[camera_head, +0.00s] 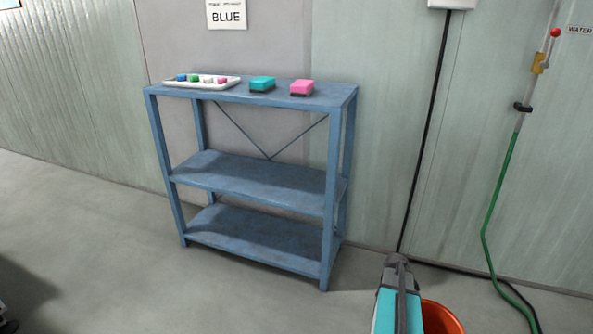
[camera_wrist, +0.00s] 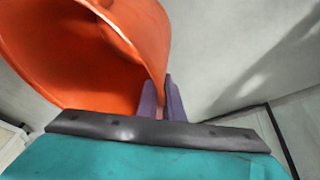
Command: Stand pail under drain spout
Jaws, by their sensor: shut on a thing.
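The orange pail (camera_head: 441,318) shows only in part at the bottom right of the head view, beside my teal arm. In the wrist view the pail (camera_wrist: 95,60) fills the upper left, with its open mouth and inner wall showing. My gripper (camera_wrist: 161,98) has its two purple fingers shut on the pail's wall at the rim. The pail's base is out of view, so I cannot tell whether it touches the floor. I see no drain spout in either view.
A blue shelf unit (camera_head: 250,173) stands against the wall, its two lower shelves empty. On top are a white tray (camera_head: 201,82) with small coloured blocks, a teal box (camera_head: 262,84) and a pink box (camera_head: 301,88). A green hose (camera_head: 487,225) hangs at right.

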